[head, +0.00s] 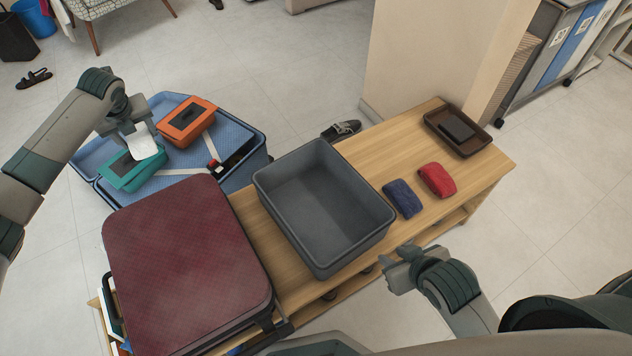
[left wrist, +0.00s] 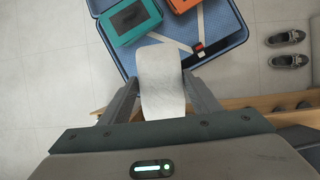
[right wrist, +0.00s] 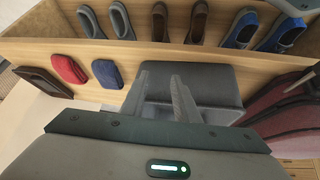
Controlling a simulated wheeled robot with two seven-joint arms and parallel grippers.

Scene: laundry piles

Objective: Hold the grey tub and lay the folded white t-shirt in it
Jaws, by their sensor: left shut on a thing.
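The folded white t-shirt (head: 144,145) hangs in my left gripper (head: 135,130), above the open blue suitcase. In the left wrist view the t-shirt (left wrist: 161,80) lies between the two fingers (left wrist: 160,95). The grey tub (head: 325,210) stands empty and upright on the wooden bench, right of the maroon suitcase. My right gripper (head: 393,270) is near the tub's right front side, apart from it in the head view. In the right wrist view its fingers (right wrist: 159,82) are spread in front of the tub (right wrist: 210,85); I cannot tell whether they straddle its rim.
The wooden bench (head: 420,130) also bears a maroon suitcase (head: 185,255), a blue bundle (head: 403,198), a red bundle (head: 437,180) and a dark brown tray (head: 430,115). The open blue suitcase (head: 240,150) holds a teal case (head: 120,172) and an orange case (head: 205,112). Shoes stand under the bench.

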